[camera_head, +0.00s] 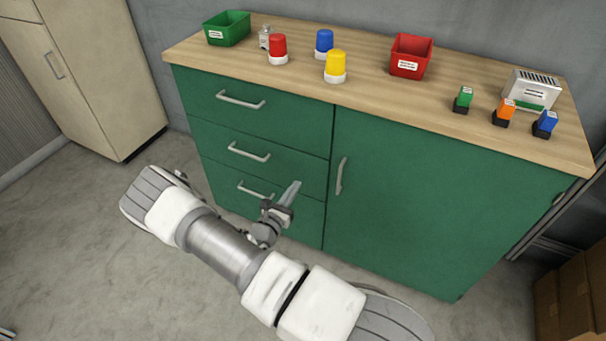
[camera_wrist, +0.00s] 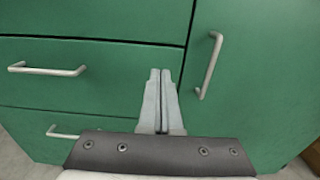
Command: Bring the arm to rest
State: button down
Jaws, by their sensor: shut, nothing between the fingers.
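My gripper (camera_head: 292,192) is in front of the green cabinet, low down, near the line between the drawers and the door. In the wrist view its two grey fingers (camera_wrist: 160,75) lie side by side, shut and empty. My arm stretches across the lower left of the head view, above the floor. The gripper appears apart from the handles; its exact distance to the cabinet front is hard to tell.
The green cabinet (camera_head: 420,210) has three drawers with handles and a door with a handle (camera_head: 341,176). Bins, coloured capped items and a metal box (camera_head: 532,90) stand on its wooden top. Cardboard boxes (camera_head: 572,300) stand at right, a beige cupboard (camera_head: 95,70) at left. Grey floor lies open.

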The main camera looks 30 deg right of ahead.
jog(key=shift+v, duration=1.35)
jog(key=s+d+r+m+g+y, duration=0.1)
jog(key=s+r+m+g, duration=0.45)
jog(key=r+m, duration=0.35)
jog(key=s+d+r+m+g+y, duration=0.1)
jog(key=s+r+m+g, duration=0.3)
jog(key=r+m+g, duration=0.45)
jog(key=s+a+r+m+t+y, duration=0.4)
jog(key=s+a+r+y, duration=0.25)
jog(key=r, duration=0.35)
jog(key=s+a+r+m+t+y, duration=0.4)
jog(key=s+a+r+y, duration=0.15)
jog(key=s+r, duration=0.3)
notch_tip(320, 180, up, 16)
jog(key=p, duration=1.5)
jog(key=shift+r+t+p, duration=0.25)
jog(key=shift+t+p, duration=0.05)
jog(key=shift+p, duration=0.05)
